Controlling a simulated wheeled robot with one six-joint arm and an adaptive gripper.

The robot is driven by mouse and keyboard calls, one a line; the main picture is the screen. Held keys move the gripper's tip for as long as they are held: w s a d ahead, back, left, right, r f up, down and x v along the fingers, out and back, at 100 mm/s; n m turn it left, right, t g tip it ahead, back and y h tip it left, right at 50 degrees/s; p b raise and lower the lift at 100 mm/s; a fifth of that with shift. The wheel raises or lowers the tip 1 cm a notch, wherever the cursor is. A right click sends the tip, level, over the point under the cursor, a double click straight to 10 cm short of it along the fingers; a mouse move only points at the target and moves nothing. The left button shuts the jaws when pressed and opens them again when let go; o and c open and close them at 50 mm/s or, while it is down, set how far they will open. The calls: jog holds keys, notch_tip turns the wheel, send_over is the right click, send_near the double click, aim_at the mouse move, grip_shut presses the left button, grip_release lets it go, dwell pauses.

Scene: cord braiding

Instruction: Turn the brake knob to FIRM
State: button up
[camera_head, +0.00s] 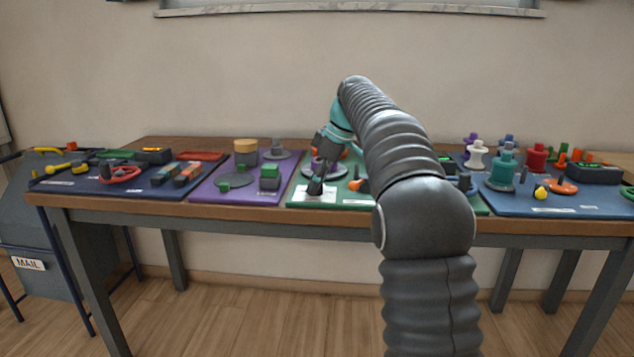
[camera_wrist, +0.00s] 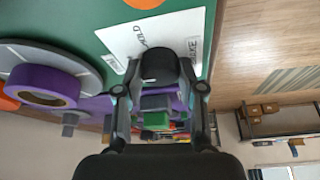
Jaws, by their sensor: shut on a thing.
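The brake knob (camera_wrist: 160,64) is a dark rounded knob standing on a white card (camera_wrist: 170,32) on the green mat. The card's print reads HOLD and, partly covered, what looks like BRAKE. No FIRM mark is readable, and I cannot tell the knob's setting. My gripper (camera_wrist: 160,88) is shut on the knob, a finger on each side of it.
A purple ring on a grey disc (camera_wrist: 85,72) lies left of the knob in the wrist view. An orange piece (camera_head: 361,185) is right of my gripper. The purple mat (camera_head: 207,190) with several parts is to the left. A blue mat (camera_head: 515,205) with spools is to the right.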

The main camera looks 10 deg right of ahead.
jog(key=o, duration=1.1)
jog(key=shift+o, duration=0.2)
jog(key=v, duration=1.2)
jog(key=shift+a+r, duration=0.1)
